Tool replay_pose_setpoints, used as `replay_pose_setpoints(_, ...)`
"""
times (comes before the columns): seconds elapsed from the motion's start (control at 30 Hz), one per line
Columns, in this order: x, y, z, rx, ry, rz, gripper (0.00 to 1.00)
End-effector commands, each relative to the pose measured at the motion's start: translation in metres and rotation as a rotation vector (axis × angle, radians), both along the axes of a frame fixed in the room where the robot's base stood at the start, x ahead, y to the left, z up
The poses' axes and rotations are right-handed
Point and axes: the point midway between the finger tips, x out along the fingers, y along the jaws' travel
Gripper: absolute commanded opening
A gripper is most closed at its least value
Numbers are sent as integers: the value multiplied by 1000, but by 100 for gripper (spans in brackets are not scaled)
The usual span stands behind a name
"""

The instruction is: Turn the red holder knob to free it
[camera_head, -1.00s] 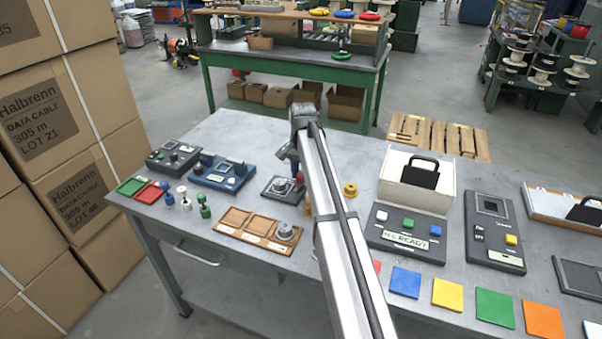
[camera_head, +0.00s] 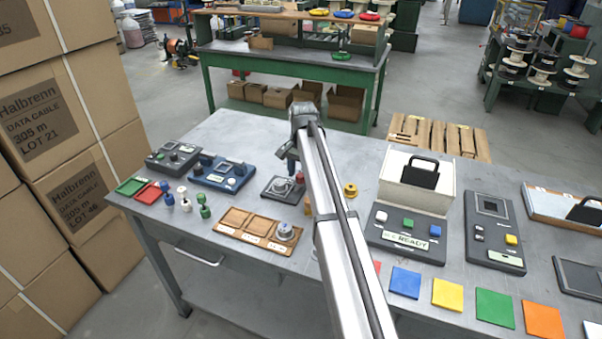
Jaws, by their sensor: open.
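A small grey holder (camera_head: 278,191) stands on the grey table in the camera_head view, just left of my arm. A red knob (camera_head: 299,178) shows at its right side, close against my arm and partly hidden by it. My gripper (camera_head: 291,172) points down over the holder, close to the knob. It is open. The fingertips are small and dark here, and I cannot tell whether they touch the knob.
A wooden tray (camera_head: 235,217) with a grey spool-like part (camera_head: 285,231) lies in front of the holder. A blue device (camera_head: 220,175) stands to the left. A yellow knob-like piece (camera_head: 350,190) and a READY box (camera_head: 407,232) stand right of my arm.

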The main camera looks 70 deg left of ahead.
Motion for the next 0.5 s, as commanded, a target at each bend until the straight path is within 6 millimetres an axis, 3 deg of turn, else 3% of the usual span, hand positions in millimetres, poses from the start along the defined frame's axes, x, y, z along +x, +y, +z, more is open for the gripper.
replay_pose_setpoints(0.17, 1, 0, 22, 0, 0, 0, 59)
replay_pose_setpoints(0.5, 2, -1, 88, 1, 0, 0, 59)
